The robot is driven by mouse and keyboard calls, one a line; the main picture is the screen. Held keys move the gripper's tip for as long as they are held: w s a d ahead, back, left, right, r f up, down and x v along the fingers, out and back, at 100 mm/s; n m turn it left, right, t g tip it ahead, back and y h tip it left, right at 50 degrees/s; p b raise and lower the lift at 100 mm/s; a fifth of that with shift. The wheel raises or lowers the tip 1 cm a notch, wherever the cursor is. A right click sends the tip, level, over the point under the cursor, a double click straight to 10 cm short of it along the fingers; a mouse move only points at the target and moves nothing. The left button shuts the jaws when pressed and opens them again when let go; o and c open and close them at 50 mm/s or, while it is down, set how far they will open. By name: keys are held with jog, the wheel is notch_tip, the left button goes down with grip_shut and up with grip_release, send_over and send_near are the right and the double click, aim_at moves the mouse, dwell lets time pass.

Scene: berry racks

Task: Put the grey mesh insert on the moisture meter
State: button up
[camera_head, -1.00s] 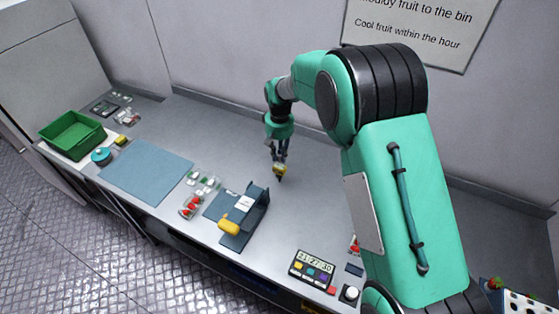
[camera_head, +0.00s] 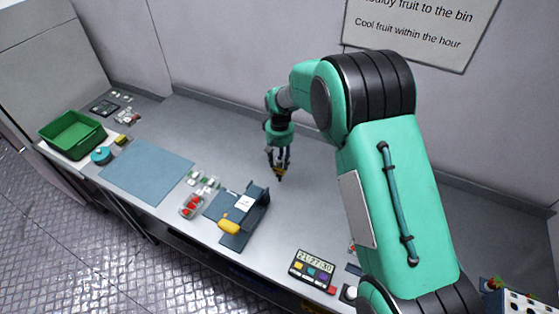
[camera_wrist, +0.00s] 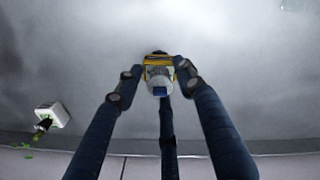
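My gripper (camera_head: 278,168) points down at the back middle of the counter. In the wrist view its fingers (camera_wrist: 157,71) surround a small yellow body with a grey-white round part and a blue patch, perhaps the moisture meter (camera_wrist: 159,75). Only a bit of its yellow shows between the fingers in the head view (camera_head: 279,173). I cannot tell whether the fingers press on it or whether it stands on the counter. I cannot make out the grey mesh insert in either view.
A dark blue stand (camera_head: 261,196) and a yellow-handled thing (camera_head: 229,227) sit in front. A strawberry punnet (camera_head: 192,206), a timer (camera_head: 311,267), a blue mat (camera_head: 147,171) and a green crate (camera_head: 72,133) are around. A white block (camera_wrist: 52,115) stands left in the wrist view.

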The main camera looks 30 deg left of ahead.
jog(key=shift+r, duration=0.2)
notch_tip(320, 180, up, 12)
dwell(0.8)
dwell(0.6)
